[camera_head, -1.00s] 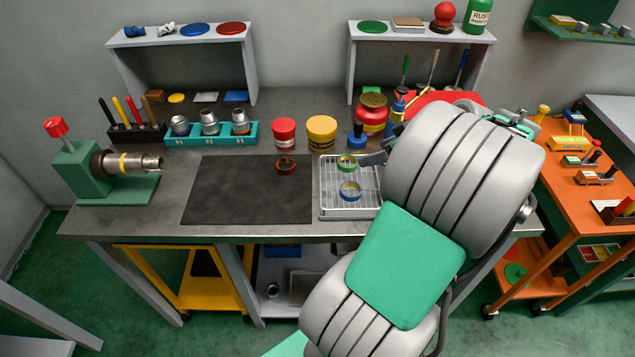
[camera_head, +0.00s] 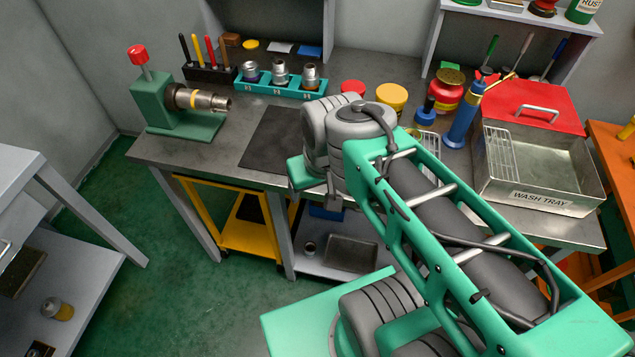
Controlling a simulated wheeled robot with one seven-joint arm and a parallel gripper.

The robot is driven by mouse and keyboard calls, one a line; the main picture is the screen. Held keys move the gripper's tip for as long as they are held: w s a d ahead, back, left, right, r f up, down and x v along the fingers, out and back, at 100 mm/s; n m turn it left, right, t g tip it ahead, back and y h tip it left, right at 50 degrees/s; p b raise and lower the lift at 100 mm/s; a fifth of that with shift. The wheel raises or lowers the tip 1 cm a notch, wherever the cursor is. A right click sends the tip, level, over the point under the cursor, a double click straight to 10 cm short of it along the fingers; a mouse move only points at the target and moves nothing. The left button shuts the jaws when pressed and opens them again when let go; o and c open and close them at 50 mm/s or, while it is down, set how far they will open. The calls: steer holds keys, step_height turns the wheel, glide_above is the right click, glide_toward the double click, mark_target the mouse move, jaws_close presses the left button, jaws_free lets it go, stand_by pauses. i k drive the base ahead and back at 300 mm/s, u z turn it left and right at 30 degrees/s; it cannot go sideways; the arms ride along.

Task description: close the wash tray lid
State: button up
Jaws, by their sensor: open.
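The wash tray (camera_head: 540,198) is an open metal box with its name on the front wall, at the right of the bench. Its red lid (camera_head: 568,100) stands open at the back of the tray, tilted backward. A metal handle (camera_head: 537,112) is on the lid. The tray's inside looks empty, with a wire rack at its left side. My gripper (camera_head: 335,192) shows only in small part below my wrist, in front of the bench's middle, well left of the tray and apart from the lid. It is open. My arm hides most of it.
A blue bottle (camera_head: 465,112) with a red top stands close to the tray's left. Red and yellow tins (camera_head: 392,97) stand behind my wrist. A green vise (camera_head: 178,100) and a teal socket holder (camera_head: 281,86) are farther left. An orange bench (camera_head: 612,150) is at the right.

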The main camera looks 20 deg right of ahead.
mark_target(541, 105)
steer(key=z, duration=0.05)
steer(key=k, duration=0.4)
steer(key=z, duration=0.9)
